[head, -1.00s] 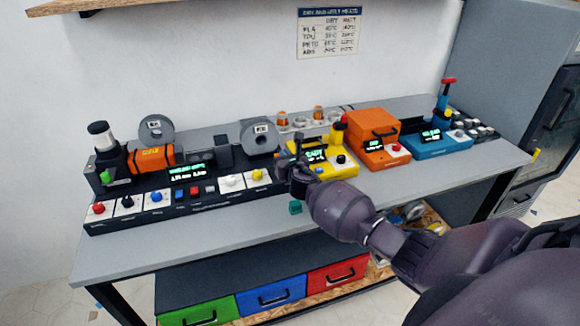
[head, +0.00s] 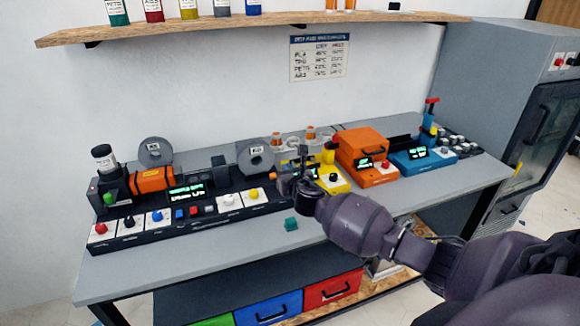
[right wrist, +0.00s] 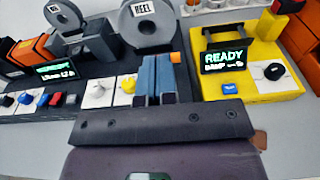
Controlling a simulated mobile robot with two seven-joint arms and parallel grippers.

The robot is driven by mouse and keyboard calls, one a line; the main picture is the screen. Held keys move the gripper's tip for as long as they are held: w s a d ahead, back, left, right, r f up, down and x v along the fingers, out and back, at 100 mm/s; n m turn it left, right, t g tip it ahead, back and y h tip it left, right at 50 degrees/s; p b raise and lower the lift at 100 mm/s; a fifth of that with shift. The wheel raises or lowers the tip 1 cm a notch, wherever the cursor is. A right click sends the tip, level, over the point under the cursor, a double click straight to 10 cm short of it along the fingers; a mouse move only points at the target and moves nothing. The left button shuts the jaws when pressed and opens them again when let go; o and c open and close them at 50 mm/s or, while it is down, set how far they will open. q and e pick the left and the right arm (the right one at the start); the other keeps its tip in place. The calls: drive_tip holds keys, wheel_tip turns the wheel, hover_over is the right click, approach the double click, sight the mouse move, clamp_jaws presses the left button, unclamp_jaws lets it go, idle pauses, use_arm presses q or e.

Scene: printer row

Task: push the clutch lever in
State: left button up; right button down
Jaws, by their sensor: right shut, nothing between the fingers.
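A small orange-tipped part (right wrist: 175,57), which may be the clutch lever, shows at the right end of the long black machine (head: 182,226); its label cannot be read. It also shows in the head view (head: 272,177). My right gripper (right wrist: 155,66) is shut and empty. Its fingertips are just left of the orange tip in the wrist view, over the black machine's right end; whether they touch it cannot be told. In the head view the right gripper (head: 291,179) partly hides this spot. My left gripper is not in view.
A yellow unit (right wrist: 262,75) reading READY stands close to the right. A reel (right wrist: 151,22) stands behind the fingers. Orange (head: 360,147) and blue (head: 420,158) units stand farther right.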

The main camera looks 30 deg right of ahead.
drive_tip(key=shift+s+a+r, duration=0.15)
drive_tip(key=shift+s+r, duration=0.5)
drive_tip(key=shift+r, duration=0.15)
drive_tip(key=shift+s+a+r, duration=0.15)
drive_tip(key=shift+s+r, duration=0.45)
drive_tip(key=shift+r, duration=0.2)
drive_tip(key=s+a+f+m+y+b, duration=0.1)
drive_tip(key=s+a+f+m+y, duration=0.35)
drive_tip(key=m, duration=0.65)
drive_tip(key=s+a+f+m+y, duration=0.1)
drive_tip(key=s+a+f+m, duration=0.1)
drive_tip(key=s+a+m, duration=0.6)
drive_tip(key=s+f+m+g+h+b, duration=0.1)
drive_tip(key=s+f+m+g, duration=0.1)
drive_tip(key=s+f+m, duration=0.4)
drive_tip(key=s+f+m+g+h, duration=0.1)
drive_tip(key=s+f+m, duration=0.6)
drive_tip(key=s, duration=0.8)
wheel_tip(320, 180, down, 3)
drive_tip(key=shift+f+g+b, duration=0.2)
drive_tip(key=shift+g+b, duration=0.2)
drive_tip(key=shift+g, duration=0.4)
drive_tip(key=shift+s+a, duration=0.1)
